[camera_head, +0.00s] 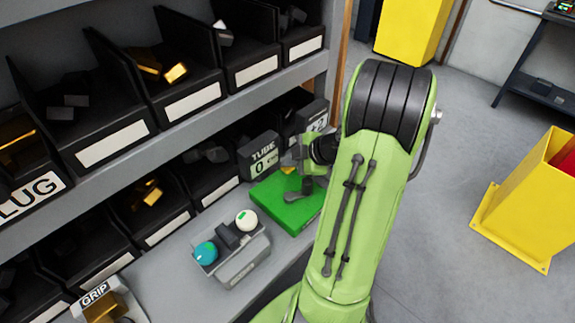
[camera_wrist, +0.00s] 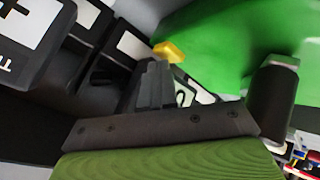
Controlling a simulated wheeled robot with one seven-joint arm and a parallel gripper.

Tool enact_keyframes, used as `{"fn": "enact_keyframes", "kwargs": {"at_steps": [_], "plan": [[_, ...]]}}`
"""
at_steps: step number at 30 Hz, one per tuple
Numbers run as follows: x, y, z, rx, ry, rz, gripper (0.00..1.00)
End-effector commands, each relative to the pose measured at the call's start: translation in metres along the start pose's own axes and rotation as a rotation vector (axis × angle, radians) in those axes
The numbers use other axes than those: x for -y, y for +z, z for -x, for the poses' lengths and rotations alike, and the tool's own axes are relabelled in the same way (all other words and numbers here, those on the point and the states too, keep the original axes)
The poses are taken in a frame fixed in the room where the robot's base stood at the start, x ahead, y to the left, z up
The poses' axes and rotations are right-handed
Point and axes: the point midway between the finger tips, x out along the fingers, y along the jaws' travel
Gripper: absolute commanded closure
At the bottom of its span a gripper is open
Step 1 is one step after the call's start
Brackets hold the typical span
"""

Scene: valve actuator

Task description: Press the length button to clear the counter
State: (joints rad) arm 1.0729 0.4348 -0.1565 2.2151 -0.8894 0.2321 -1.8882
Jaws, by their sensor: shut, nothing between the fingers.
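A counter box reading "TUBE 0 cm" (camera_head: 259,158) stands at the back of the grey bench, left of my arm. A second, similar box (camera_head: 312,117) is partly hidden behind my arm. A green block (camera_head: 288,205) lies in front of them. My gripper (camera_head: 288,170) is shut and empty close above it, near the counter boxes. In the wrist view its dark fingers (camera_wrist: 153,88) are together beside a small yellow piece (camera_wrist: 168,50) by the green surface; contact cannot be told. A grey control box (camera_head: 236,262) carries a teal knob and a white button. No length label is readable.
Black bins (camera_head: 95,112) holding dark and gold parts fill the shelves at left. A "GRIP" fixture (camera_head: 100,304) stands at the bench's front left. A yellow bin (camera_head: 520,215) stands on open floor at right.

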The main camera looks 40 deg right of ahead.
Motion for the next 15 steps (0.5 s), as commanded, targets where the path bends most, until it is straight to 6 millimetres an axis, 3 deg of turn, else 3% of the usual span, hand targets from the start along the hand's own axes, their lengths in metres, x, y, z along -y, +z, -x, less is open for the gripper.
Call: {"fn": "enact_keyframes", "kwargs": {"at_steps": [15], "plan": [[-0.009, -0.009, 0.013, 0.0, -0.001, 0.0, 1.0]]}}
